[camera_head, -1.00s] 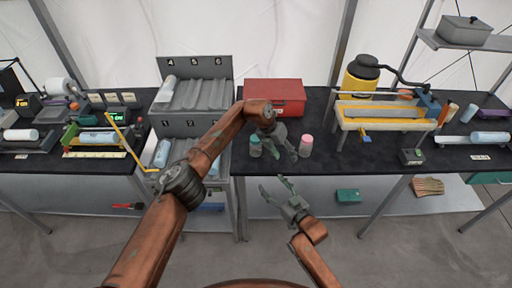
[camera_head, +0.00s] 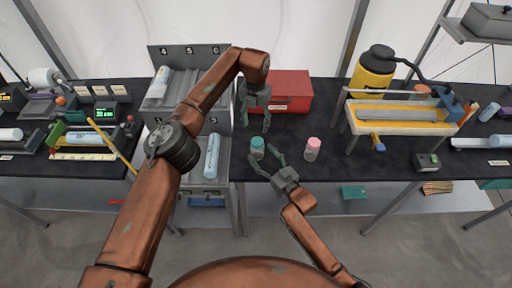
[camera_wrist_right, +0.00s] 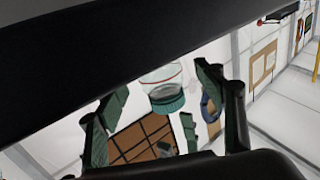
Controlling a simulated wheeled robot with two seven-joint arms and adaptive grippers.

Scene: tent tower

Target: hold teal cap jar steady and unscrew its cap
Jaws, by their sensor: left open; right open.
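The teal cap jar (camera_head: 257,154) stands upright on the black table near its front edge, with its teal cap (camera_head: 257,143) on top. In the right wrist view the clear jar (camera_wrist_right: 162,75) appears upside down with its teal cap (camera_wrist_right: 167,100), between the spread fingers. My right gripper (camera_head: 267,156) is open, in front of the jar, fingers pointing toward it; contact cannot be told. My left gripper (camera_head: 255,123) is open and empty, pointing down above and behind the jar.
A pink-capped jar (camera_head: 312,149) stands close to the right of my right gripper. A red toolbox (camera_head: 290,90) is behind. A grey numbered rack (camera_head: 160,120) stands left, and a yellow-framed tray (camera_head: 400,112) right.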

